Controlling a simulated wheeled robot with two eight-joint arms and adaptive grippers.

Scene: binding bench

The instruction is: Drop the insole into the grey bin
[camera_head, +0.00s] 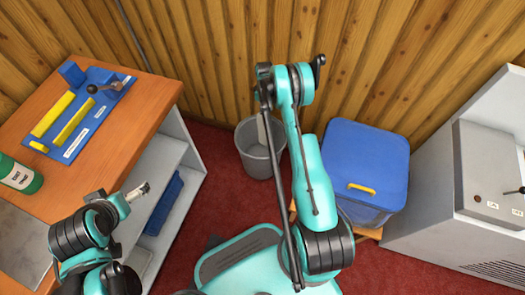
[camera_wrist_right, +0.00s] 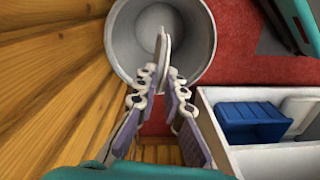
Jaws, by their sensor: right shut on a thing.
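The grey bin (camera_head: 249,160) stands on the red floor by the wooden wall. In the right wrist view the bin (camera_wrist_right: 118,40) opens towards the camera. My right gripper (camera_wrist_right: 163,72) is shut on the insole (camera_wrist_right: 162,48), a thin pale piece seen nearly edge-on. It hangs in front of the bin's opening, which appears empty around it.
The wooden workbench (camera_head: 140,115) at left carries a blue tool board (camera_head: 100,112) and a green can (camera_head: 18,176). Its white shelves hold a blue tray (camera_head: 164,203). A blue lidded box (camera_head: 365,160) stands right of the bin, and a grey machine (camera_head: 450,225) farther right.

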